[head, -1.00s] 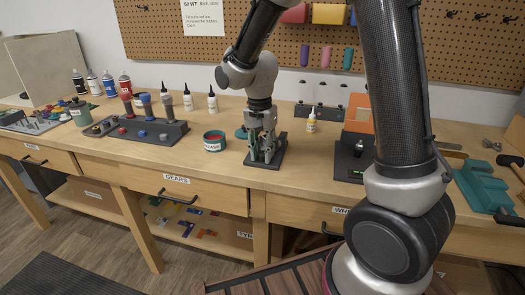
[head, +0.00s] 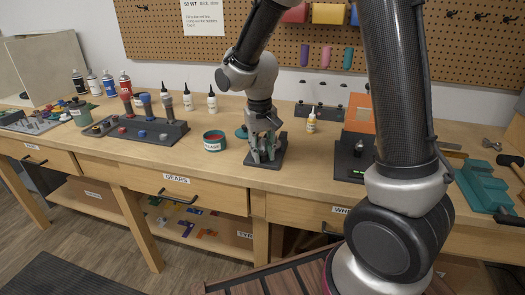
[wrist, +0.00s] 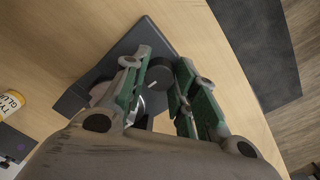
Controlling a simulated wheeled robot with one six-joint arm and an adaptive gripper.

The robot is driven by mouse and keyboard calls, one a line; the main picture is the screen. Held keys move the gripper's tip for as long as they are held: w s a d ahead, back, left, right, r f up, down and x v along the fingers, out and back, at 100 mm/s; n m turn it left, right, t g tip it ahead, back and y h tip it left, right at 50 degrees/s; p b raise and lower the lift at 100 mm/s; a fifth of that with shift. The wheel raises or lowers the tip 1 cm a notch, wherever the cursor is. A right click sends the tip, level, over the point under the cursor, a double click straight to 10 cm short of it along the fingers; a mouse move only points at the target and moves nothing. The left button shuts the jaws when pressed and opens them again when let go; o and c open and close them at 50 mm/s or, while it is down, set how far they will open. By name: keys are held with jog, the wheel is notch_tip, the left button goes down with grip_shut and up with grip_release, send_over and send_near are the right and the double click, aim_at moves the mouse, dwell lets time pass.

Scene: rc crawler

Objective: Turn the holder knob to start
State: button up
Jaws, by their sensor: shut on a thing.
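The holder is a dark block with a flat base (head: 277,160) on the bench, below my gripper (head: 263,154) in the head view. In the wrist view its dark plate (wrist: 147,40) lies under the fingers. A round black knob (wrist: 158,76) with a short white mark sits between the green-padded fingers. My gripper (wrist: 161,72) is shut on the knob, with one finger on each side. A shiny metal part of the holder shows below the knob, partly hidden by the left finger. In the head view the fingers hide the knob.
A red-topped grease tin (head: 214,141) stands left of the holder. A glue bottle (head: 311,123) stands to the right, behind. A dark box (head: 352,165) with a green light is further right. A grey rack (head: 150,130) with coloured pieces is at left. Bare wood lies around the holder.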

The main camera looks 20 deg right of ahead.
aim_at(261, 154)
dwell(0.5)
jog(key=o, duration=1.1)
jog(key=shift+c, duration=0.2)
jog(key=shift+r, duration=0.1)
notch_tip(261, 154, up, 12)
jog(key=shift+a, duration=0.3)
